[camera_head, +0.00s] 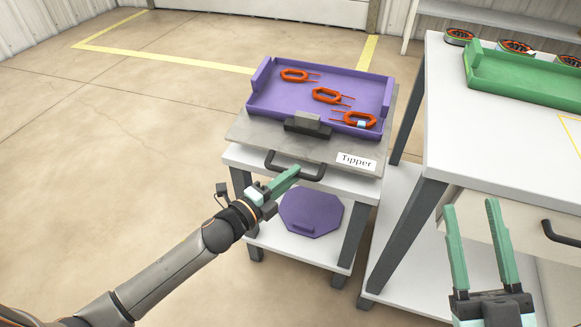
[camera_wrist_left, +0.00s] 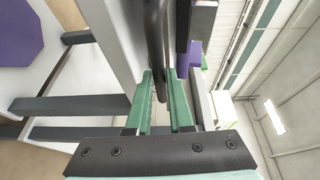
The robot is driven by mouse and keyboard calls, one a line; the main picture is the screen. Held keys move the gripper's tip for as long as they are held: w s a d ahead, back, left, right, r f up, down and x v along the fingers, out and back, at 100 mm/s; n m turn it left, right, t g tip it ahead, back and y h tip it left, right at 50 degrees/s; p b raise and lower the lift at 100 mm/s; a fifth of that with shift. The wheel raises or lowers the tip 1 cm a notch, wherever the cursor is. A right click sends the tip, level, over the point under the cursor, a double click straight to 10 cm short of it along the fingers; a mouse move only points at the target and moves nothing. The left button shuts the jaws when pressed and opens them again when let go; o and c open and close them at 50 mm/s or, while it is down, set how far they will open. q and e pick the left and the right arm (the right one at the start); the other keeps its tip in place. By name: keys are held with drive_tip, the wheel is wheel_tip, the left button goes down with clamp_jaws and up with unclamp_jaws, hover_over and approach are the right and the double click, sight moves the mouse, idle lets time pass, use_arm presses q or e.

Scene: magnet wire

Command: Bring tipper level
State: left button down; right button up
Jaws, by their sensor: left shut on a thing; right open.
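The tipper (camera_head: 245,133) is a grey plate with a "Tipper" label on top of a small white stand. A purple tray (camera_head: 320,98) sits on it, holding several orange wire coils (camera_head: 327,96). A dark handle (camera_head: 314,177) sticks out of the tipper's front. My left gripper (camera_head: 292,172) is shut on this handle; in the left wrist view the dark handle bar (camera_wrist_left: 157,35) runs between the green fingers (camera_wrist_left: 160,80). I cannot tell exactly how far the plate tilts. My right gripper (camera_head: 471,206) is open and empty at the lower right.
A white table (camera_head: 455,110) stands to the right, with a green tray (camera_head: 520,82) and several coils at its back. A purple octagonal piece (camera_head: 311,212) lies on the stand's lower shelf. The floor (camera_head: 120,150) to the left is clear.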

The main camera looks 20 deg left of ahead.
wheel_tip(320, 180, down, 19)
drive_tip(key=d+m+g+h+p, duration=0.1)
drive_tip(key=m+g+h+p, duration=0.5)
drive_tip(key=g, duration=0.3)
use_arm(q)
drive_tip(key=shift+n+g+y, duration=0.3)
drive_tip(key=shift+g, duration=0.5)
wheel_tip(320, 180, up, 4)
drive_tip(key=p, duration=0.3)
drive_tip(key=shift+w+d+r, duration=0.1)
drive_tip(key=shift+w+r, duration=0.05)
use_arm(e)
drive_tip(key=s+f+g+h, duration=0.1)
drive_tip(key=s+f+g, duration=0.2)
drive_tip(key=s+f, duration=0.2)
wheel_tip(320, 180, down, 2)
drive_tip(key=shift+a+g, duration=0.15)
drive_tip(key=shift+g, duration=0.25)
use_arm(q)
drive_tip(key=c, duration=1.1)
unclamp_jaws()
use_arm(e)
drive_tip(key=shift+w, duration=0.1)
